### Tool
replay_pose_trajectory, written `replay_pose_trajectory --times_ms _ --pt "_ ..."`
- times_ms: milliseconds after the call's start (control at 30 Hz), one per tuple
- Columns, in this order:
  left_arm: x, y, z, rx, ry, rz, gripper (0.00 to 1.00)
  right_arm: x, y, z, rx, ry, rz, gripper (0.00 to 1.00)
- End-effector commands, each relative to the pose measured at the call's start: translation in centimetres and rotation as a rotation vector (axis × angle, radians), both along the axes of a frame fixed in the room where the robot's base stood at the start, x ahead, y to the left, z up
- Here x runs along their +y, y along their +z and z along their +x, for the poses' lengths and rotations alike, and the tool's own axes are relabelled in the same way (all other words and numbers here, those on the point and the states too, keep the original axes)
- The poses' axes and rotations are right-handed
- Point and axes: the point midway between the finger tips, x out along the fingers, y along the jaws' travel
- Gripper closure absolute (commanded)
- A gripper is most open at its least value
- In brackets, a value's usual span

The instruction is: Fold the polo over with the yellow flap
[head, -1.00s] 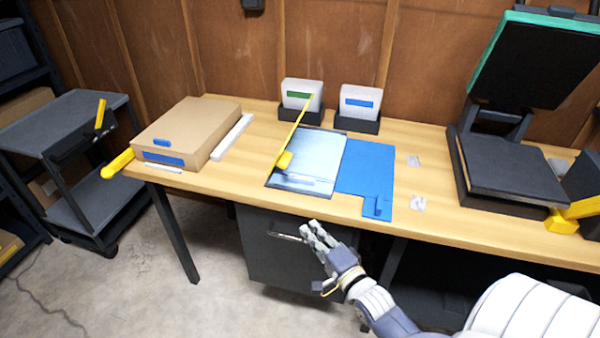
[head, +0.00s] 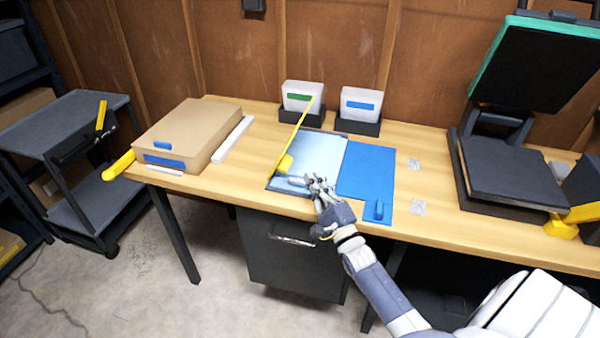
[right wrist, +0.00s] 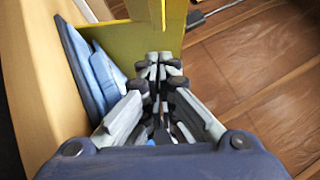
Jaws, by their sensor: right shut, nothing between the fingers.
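The yellow flap (head: 298,133) stands raised along the left of the folding board, seen nearly edge-on, with a yellow knob (head: 285,164) low on it. The pale blue polo (head: 322,152) lies on the board right of the flap. The blue flap (head: 366,168) lies flat on the right. My right gripper (head: 311,183) is shut and empty over the board's front part, right of the yellow knob. In the right wrist view, my fingertips (right wrist: 160,66) are in front of the yellow flap (right wrist: 115,38); contact cannot be told. Blue cloth shows at left. My left gripper is out of view.
A cardboard box (head: 188,130) stands at the left of the table. Two holders with white cards (head: 303,96) (head: 360,103) stand behind the board. A black press (head: 512,172) stands at the right. Small clear packets (head: 417,206) lie right of the blue flap.

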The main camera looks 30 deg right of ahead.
Motion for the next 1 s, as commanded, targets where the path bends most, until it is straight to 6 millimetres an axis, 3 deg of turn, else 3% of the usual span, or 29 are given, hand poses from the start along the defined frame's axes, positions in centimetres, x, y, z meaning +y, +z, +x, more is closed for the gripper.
replay_pose_trajectory --times_ms 300,767,1000 --pt "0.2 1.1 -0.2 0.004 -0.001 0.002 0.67 2.2 1.6 2.5 0.001 0.0 0.0 1.0" --pt "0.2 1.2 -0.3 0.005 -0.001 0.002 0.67 2.4 1.7 2.7 0.003 0.001 -0.003 1.0" --pt "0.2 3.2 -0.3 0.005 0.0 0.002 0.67 2.7 2.9 3.1 0.043 0.001 -0.038 1.0"
